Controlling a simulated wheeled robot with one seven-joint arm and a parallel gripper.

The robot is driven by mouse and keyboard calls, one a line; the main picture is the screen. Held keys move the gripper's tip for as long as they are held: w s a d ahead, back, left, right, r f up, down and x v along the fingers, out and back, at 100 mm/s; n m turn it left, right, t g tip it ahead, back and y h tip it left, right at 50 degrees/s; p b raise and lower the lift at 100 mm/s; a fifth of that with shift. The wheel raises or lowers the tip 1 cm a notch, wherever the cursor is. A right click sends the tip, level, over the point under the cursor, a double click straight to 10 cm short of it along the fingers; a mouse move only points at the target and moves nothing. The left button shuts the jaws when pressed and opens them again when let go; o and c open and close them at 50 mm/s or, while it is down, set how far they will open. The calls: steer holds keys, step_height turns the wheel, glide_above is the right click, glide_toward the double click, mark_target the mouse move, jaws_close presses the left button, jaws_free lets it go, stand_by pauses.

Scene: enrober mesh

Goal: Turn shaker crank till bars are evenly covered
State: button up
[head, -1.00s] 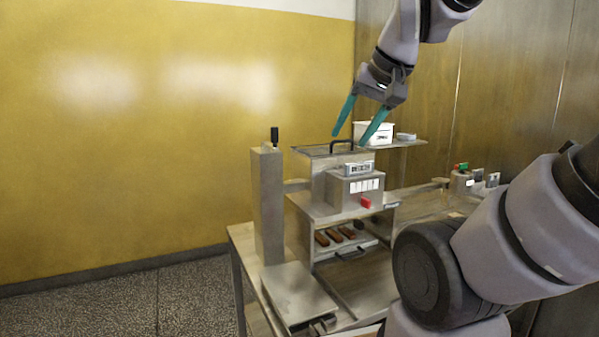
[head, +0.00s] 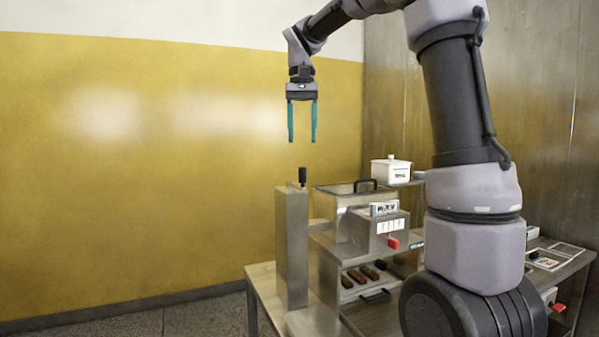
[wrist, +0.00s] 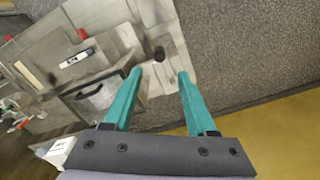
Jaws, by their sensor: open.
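The crank's black upright knob (head: 302,176) stands on top of a tall narrow metal housing (head: 292,245) at the left of the machine. It also shows in the wrist view (wrist: 159,53), between and beyond the fingertips. My gripper (head: 302,140) is open, empty and pointing down, above the knob and apart from it. Its teal fingers also show in the wrist view (wrist: 160,73). Several brown bars (head: 360,276) lie in a row inside the machine's lower opening. How evenly they are covered is too small to tell.
A white container (head: 391,170) stands on a shelf behind. Space left of the machine is free.

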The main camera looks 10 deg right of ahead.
mark_target(303, 170)
step_height(303, 170, down, 10)
steer(key=shift+f, duration=0.1)
jaws_close()
stand_by(0.4)
stand_by(1.3)
